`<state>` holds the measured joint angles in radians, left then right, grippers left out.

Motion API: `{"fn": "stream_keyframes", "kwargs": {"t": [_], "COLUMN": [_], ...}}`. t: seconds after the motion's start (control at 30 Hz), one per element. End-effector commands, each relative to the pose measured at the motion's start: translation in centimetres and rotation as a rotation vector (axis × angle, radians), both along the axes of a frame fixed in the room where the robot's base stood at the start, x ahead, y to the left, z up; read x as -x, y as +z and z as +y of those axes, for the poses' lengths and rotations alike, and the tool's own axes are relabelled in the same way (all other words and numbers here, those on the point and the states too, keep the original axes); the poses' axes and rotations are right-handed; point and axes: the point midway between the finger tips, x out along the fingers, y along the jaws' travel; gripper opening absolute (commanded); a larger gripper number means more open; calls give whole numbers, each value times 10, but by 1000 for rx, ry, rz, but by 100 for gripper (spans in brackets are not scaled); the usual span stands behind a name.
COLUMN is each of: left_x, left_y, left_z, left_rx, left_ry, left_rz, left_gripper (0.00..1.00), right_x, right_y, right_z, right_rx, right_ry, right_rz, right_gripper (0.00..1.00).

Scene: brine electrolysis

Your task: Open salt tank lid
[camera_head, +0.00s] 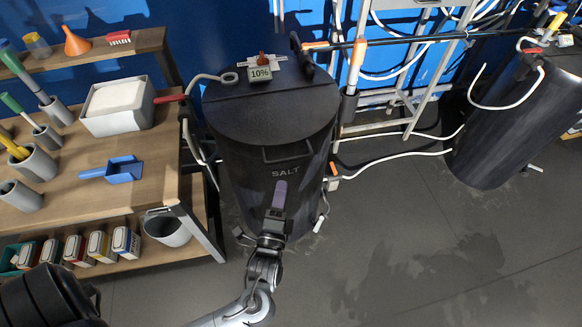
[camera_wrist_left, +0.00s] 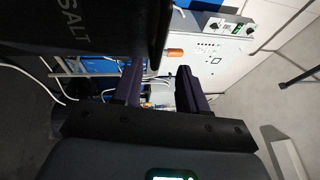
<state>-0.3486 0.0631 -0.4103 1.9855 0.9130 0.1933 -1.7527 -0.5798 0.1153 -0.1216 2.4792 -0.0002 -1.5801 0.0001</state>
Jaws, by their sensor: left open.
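The black salt tank (camera_head: 240,175) stands upright in the middle of the head view, with "SALT" on its front. Its round dark lid (camera_head: 265,115) lies flat and closed on top. A dark bar handle (camera_head: 287,153) is at the lid's front edge. My left gripper (camera_head: 280,188) is in front of the tank, below the handle, with its fingers pointing up. The tank wall with its lettering also shows at the upper left of the left wrist view (camera_wrist_left: 100,40). There the left gripper (camera_wrist_left: 160,75) is open, with nothing between its fingers. My right gripper is not seen.
A wooden bench (camera_head: 150,190) with a white bin (camera_head: 118,105) and blue scoop (camera_head: 122,170) is left. A metal frame and another dark tank (camera_head: 510,125) are right. The front right floor is clear.

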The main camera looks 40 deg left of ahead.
Motion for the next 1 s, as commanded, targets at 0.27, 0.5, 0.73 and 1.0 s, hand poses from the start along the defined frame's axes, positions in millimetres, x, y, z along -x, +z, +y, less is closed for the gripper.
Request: {"fn": "stream_keyframes", "kwargs": {"t": [0.27,0.5,0.73,1.0], "left_x": [-25,-59,-82,-91], "left_y": [4,10,15,17], "left_z": [14,34,47,53], "left_rx": [-1,-2,-1,0], "left_ry": [1,-1,0,-1], "left_rz": [-6,-5,-3,-2], "left_gripper": [42,42,42,42], "right_x": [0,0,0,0], "right_y": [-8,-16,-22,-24], "right_z": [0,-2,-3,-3], "right_rx": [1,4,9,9], "right_ry": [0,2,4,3], "right_rz": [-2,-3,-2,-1], "right_gripper": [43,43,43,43]}}
